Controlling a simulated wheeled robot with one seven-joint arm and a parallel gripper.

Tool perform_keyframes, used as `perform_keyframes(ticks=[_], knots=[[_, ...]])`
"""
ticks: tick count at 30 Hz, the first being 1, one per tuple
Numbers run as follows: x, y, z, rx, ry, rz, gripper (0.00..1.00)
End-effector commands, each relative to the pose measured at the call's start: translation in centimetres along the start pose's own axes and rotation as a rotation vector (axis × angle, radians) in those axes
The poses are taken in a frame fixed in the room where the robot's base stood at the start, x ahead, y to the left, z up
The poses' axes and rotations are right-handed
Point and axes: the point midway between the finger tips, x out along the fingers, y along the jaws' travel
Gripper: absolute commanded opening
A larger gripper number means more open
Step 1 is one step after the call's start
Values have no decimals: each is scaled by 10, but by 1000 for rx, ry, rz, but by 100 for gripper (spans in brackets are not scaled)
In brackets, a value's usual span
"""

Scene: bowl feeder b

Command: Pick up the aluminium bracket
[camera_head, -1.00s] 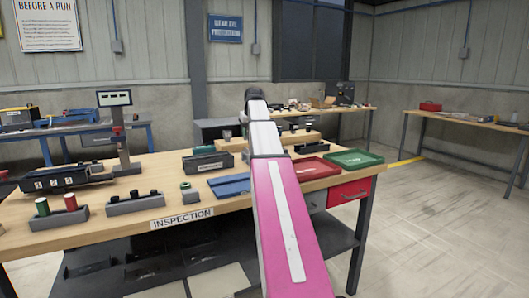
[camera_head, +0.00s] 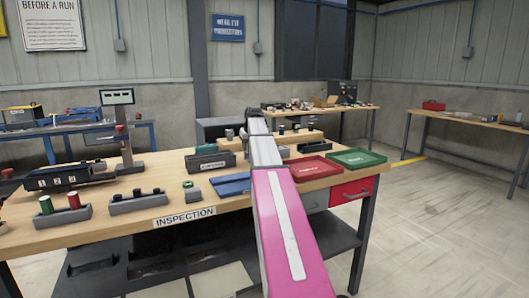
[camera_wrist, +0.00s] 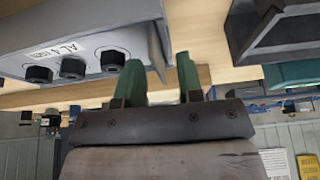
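In the wrist view a light grey metal block (camera_wrist: 85,45) with an "AL" label and a row of black bolts fills the upper left; I cannot tell for sure whether it is the aluminium bracket. My gripper (camera_wrist: 158,60) has two green fingers with a clear gap between them. The left finger overlaps the block's right end, and the end's pale edge shows between the fingers. I cannot tell whether they touch. In the head view my gripper is small and mostly hidden at the far end of my arm, over the back of the inspection bench (camera_head: 115,232).
The bench holds grey peg holders (camera_head: 138,206), a blue mat (camera_head: 230,186), a red tray (camera_head: 316,168) and a green tray (camera_head: 357,159). A scale (camera_head: 125,140) stands at the left. A dark angular fixture (camera_wrist: 275,30) is right of the fingers in the wrist view.

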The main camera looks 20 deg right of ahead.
Motion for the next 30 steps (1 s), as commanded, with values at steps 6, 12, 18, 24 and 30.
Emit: perform_keyframes(ticks=[6, 12, 18, 24, 30], knots=[[0, 0, 0, 0, 0, 0, 0], [-1, 0, 0, 0, 1, 1, 0], [-3, 0, -1, 0, 1, 0, 0], [-15, 0, -7, 0, 2, 1, 0], [-33, 0, -14, 0, 2, 1, 0]])
